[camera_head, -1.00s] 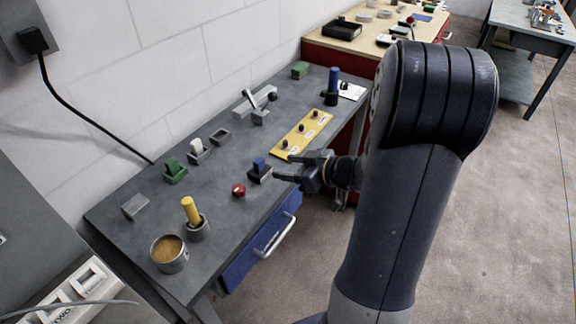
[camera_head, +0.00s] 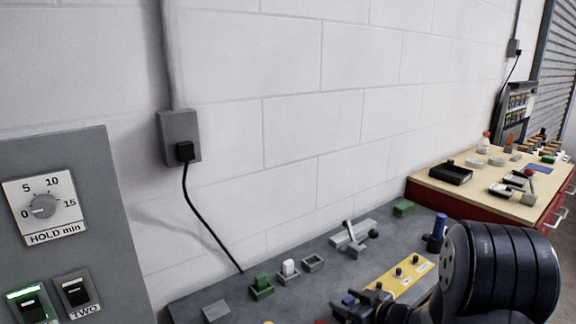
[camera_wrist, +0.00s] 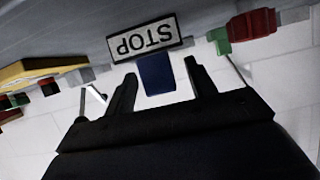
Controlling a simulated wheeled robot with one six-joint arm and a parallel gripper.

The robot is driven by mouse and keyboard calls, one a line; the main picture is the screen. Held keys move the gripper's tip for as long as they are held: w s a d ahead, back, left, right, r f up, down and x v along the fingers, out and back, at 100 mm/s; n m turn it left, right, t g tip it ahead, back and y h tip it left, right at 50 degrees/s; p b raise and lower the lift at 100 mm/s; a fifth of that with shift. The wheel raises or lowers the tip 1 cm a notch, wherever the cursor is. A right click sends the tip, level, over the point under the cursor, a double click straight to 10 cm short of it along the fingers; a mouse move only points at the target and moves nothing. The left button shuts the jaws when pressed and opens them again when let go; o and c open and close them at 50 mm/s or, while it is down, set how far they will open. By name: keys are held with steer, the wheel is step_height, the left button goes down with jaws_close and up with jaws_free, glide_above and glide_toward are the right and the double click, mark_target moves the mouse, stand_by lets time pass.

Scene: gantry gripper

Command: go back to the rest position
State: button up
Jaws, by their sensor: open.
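The blue block (camera_wrist: 157,74) appears between the fingertips there, with clear gaps on both sides. A plate reading STOP (camera_wrist: 145,39) shows upside down behind it. My arm's large dark joint fills the lower right of the head view.
A yellow panel with dark knobs (camera_head: 402,275) lies right of the gripper. A lever device (camera_head: 352,240), green block (camera_head: 403,208) and blue-topped post (camera_head: 438,228) stand farther back. A grey cabinet (camera_head: 70,215) is at left, and a white block wall runs behind.

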steer(key=shift+s+r, duration=0.1)
steer(key=shift+r, duration=0.15)
steer(key=shift+f, duration=0.1)
steer(key=shift+s+d+f+b, duration=0.1)
steer(key=shift+d+f+b, duration=0.05)
steer(key=shift+f+b, duration=0.3)
steer(key=v, duration=1)
steer(key=x, duration=1)
steer(key=shift+w+a+r+p, duration=0.2)
steer(key=shift+w+a+p, duration=0.05)
steer(key=shift+p, duration=0.1)
steer(key=shift+s+d+r+p, duration=0.1)
steer(key=shift+r+p, duration=0.9)
steer(key=shift+r, duration=1.1)
steer(key=shift+s+d+r+p, duration=0.1)
steer(key=shift+r+p, duration=0.85)
steer(key=shift+r, duration=1.1)
